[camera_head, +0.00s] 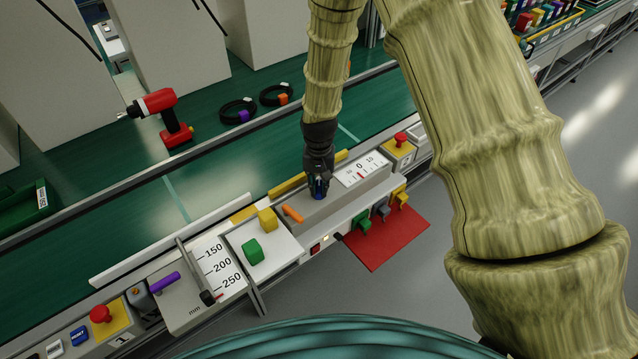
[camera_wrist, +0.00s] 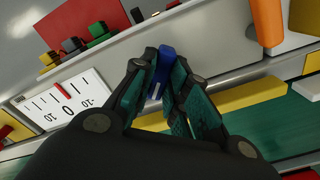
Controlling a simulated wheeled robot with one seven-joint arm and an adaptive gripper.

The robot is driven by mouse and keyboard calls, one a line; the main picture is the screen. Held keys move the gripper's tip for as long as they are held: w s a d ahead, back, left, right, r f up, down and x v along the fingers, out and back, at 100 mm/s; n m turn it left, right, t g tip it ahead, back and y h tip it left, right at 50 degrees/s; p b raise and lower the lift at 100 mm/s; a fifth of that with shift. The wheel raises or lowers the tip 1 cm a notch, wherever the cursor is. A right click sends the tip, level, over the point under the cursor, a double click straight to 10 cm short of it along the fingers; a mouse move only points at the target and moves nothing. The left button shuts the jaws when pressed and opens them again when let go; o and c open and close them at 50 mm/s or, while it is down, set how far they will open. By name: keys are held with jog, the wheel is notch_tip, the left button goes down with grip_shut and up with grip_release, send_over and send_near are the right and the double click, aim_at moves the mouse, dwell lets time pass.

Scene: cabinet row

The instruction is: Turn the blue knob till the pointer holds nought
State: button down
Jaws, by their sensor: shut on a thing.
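The blue knob (camera_head: 319,193) is on the sloped grey panel, left of the dial. In the wrist view the knob (camera_wrist: 165,66) shows as a blue bar between my fingertips. My gripper (camera_head: 318,180) is shut on it from above, with a finger on each side (camera_wrist: 160,80). The fingers hide part of the knob. The white dial (camera_head: 350,182) reads 10, 0 and -10. Its red pointer (camera_head: 361,175) stands by the 0. In the wrist view the pointer (camera_wrist: 62,91) is also in line with the 0 or very close; I cannot tell a small offset.
An orange handle (camera_head: 292,214) is just left of the knob. Green (camera_head: 253,251) and yellow (camera_head: 267,220) blocks stand on a white plate farther left. Several coloured clips and a red plate (camera_head: 388,240) are in front. A red button (camera_head: 401,138) is right of the dial.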

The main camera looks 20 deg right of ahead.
aim_at(319, 187)
jog(key=shift+m, duration=0.3)
jog(key=c, duration=1.4)
grip_release()
jog(key=shift+r, duration=0.1)
notch_tip(319, 187, up, 12)
jog(key=shift+f, duration=0.1)
